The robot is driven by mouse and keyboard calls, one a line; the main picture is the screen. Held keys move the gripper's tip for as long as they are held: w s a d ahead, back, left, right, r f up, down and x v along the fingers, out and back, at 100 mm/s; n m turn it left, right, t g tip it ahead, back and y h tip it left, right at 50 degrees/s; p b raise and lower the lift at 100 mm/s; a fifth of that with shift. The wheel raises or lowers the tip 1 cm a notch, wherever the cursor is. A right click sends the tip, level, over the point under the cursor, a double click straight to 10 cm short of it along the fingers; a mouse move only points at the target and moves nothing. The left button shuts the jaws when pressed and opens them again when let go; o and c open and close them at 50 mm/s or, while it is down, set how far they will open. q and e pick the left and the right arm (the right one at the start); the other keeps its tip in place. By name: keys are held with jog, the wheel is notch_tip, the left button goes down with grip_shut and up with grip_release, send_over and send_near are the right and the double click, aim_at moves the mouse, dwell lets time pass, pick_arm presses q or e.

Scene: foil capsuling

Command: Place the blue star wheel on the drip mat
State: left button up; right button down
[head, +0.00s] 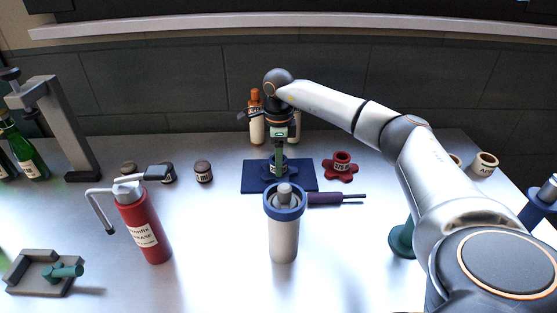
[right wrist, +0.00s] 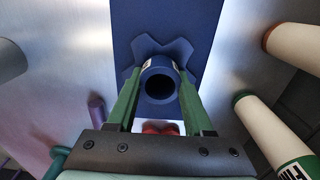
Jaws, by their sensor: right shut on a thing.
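The blue star wheel (head: 279,169) has a short hollow hub with a white label. It is over the middle of the dark blue drip mat (head: 252,184), upright, at or very close to its surface; I cannot tell whether it touches. My right gripper (head: 279,156) comes down from above and is shut on the hub. In the right wrist view the star wheel (right wrist: 150,48) shows its open bore between the green fingers (right wrist: 160,85), with the mat (right wrist: 190,15) under it. My left gripper is out of view.
A red star wheel (head: 342,168) stands just right of the mat. A white and blue canister (head: 284,230) and a purple-handled tool (head: 328,199) are in front. Two bottles (head: 257,125) stand behind. A red grease bottle (head: 145,228) and small jars (head: 203,172) are to the left.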

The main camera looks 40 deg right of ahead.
jog(key=shift+c, duration=1.5)
grip_release()
notch_tip(320, 180, up, 12)
jog(key=shift+r+p, duration=0.15)
jog(key=shift+p, duration=0.25)
